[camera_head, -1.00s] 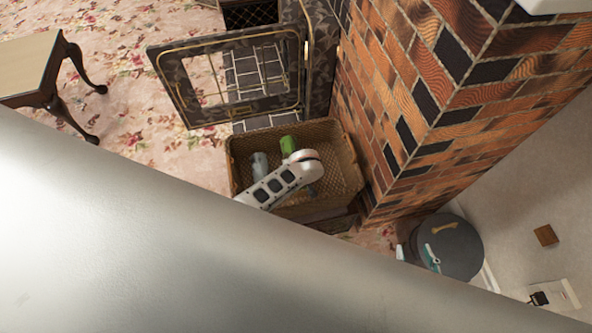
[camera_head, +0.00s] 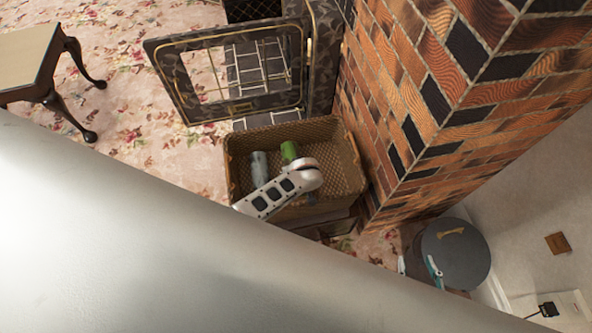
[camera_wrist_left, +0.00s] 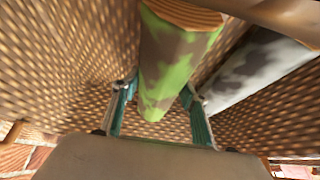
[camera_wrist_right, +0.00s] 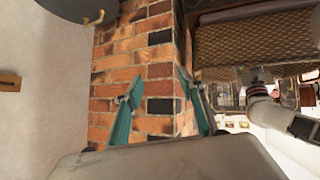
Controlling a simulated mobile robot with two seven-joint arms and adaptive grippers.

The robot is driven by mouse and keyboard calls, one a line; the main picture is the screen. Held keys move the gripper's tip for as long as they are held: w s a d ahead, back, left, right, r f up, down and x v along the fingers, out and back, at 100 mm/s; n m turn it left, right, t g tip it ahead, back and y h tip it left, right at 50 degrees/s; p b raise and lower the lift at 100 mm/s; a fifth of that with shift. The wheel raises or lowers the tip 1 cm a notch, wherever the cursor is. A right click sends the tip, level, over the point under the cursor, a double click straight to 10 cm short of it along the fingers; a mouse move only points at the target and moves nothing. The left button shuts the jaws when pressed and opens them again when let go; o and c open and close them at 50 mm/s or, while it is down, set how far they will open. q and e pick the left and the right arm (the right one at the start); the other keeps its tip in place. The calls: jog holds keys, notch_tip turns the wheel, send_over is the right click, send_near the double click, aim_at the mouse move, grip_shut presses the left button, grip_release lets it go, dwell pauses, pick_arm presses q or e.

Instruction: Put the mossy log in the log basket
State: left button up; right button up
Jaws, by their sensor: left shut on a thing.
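The mossy log (camera_head: 289,151), green with brown patches, is within the wicker log basket (camera_head: 350,160) in the head view. In the left wrist view the mossy log (camera_wrist_left: 172,65) lies between the teal fingers of my left gripper (camera_wrist_left: 158,100), which is shut on it. Woven basket wall (camera_wrist_left: 65,60) surrounds it. My arm hides the left fingers in the head view, and I cannot tell whether the log rests on the basket's bottom. My right gripper (camera_wrist_right: 160,88) is open and empty, and its teal fingers (camera_head: 435,270) show over a dark round lid in the head view.
A grey-white log (camera_wrist_left: 255,72) lies beside the mossy one in the basket. A dark round container (camera_head: 458,250) is near my right gripper. A small table (camera_head: 30,60) stands far left.

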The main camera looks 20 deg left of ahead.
pick_arm(q)
jog(key=shift+w, duration=0.1)
jog(key=o, duration=1.6)
